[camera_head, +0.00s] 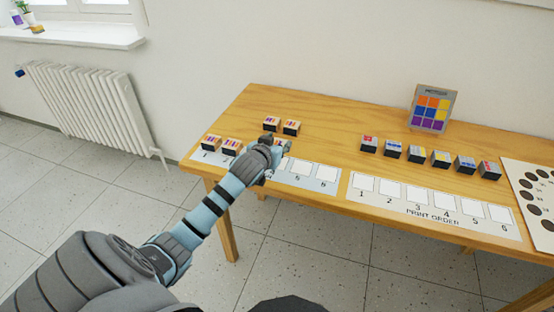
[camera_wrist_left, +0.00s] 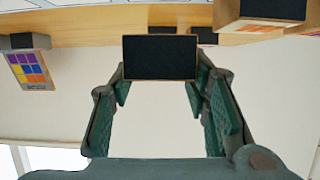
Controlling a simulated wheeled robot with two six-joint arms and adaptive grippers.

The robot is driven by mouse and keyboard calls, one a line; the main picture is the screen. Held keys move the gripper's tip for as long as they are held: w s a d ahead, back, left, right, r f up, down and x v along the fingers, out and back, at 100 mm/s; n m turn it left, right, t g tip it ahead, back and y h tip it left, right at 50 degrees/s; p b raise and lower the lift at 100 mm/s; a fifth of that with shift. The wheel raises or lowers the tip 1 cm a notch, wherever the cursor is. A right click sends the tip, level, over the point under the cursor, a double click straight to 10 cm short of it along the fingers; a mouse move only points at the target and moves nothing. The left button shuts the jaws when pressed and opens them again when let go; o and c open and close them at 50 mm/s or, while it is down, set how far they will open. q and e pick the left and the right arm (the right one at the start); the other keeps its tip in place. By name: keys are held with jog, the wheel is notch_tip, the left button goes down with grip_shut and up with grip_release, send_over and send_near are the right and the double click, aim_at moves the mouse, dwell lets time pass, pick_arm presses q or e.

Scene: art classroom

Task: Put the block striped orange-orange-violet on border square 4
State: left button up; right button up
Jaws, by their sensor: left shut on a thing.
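My left gripper (camera_head: 274,144) reaches over the border strip (camera_head: 308,181), near squares 3 and 4. It is shut on a block (camera_wrist_left: 160,57), which shows a dark end face between the fingers in the left wrist view. The gripper hides most of this block in the head view, and I cannot read its stripes. Square 4 is partly hidden by the gripper; squares 5 (camera_head: 302,167) and 6 (camera_head: 326,173) are empty. Striped blocks sit on square 1 (camera_head: 212,142) and square 2 (camera_head: 232,146). My right gripper is not in view.
Two striped blocks (camera_head: 271,123) (camera_head: 291,128) stand behind the strip. To the right are a row of several blocks (camera_head: 392,150), the empty print order strip (camera_head: 430,213), a colour chart (camera_head: 432,108) and a board with dark dots (camera_head: 537,190). The table (camera_head: 330,120) is clear between the groups.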

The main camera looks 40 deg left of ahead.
pick_arm(q)
notch_tip(320, 180, down, 4)
jog(key=shift+f+b, duration=0.15)
jog(key=shift+b, duration=0.55)
jog(key=o, duration=0.9)
jog(key=shift+c, duration=0.2)
